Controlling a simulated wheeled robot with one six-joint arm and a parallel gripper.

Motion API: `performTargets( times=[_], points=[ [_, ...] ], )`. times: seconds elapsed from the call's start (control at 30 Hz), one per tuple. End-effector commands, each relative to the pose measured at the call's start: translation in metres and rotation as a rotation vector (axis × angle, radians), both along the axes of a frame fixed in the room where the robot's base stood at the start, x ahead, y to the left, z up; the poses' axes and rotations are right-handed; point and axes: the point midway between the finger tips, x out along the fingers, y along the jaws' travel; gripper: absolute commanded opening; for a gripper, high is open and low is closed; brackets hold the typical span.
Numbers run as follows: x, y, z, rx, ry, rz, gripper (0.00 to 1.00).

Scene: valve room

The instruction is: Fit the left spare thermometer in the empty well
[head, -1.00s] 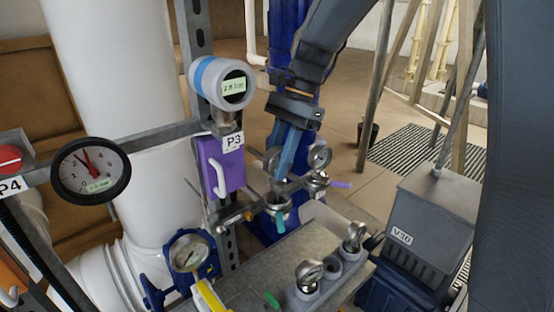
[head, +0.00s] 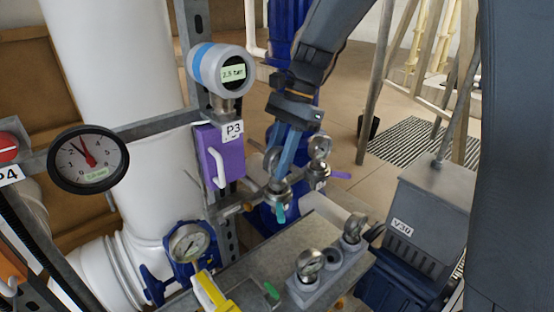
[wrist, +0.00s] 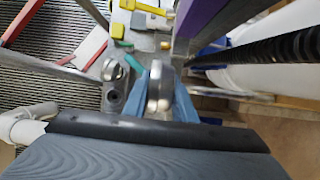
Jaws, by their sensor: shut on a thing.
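My gripper (head: 282,160) is shut on a thermometer with a round silver dial (wrist: 158,85). Its dial partly shows behind a blue finger in the head view (head: 270,158). The held thermometer is over the well (head: 279,194) with the teal handle (head: 279,211). The finger hides its stem, so I cannot tell whether the tip is inside. A fitted thermometer (head: 319,147) stands just right, by the purple handle (head: 341,175).
A purple box (head: 222,160) marked P3 and a display gauge (head: 221,73) stand close left of my gripper. A pressure gauge (head: 188,243) and yellow handle (head: 209,291) are lower left. A grey V30 box (head: 424,225) stands right. Open floor lies behind.

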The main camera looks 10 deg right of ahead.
Motion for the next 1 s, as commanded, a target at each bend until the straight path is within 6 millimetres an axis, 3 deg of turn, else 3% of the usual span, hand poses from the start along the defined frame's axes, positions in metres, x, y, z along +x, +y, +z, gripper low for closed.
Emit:
performTargets(
  times=[1.0],
  points=[
    [0.0006, 0.0000, -0.0099, 0.000, -0.001, 0.000, 0.08]
  ],
)
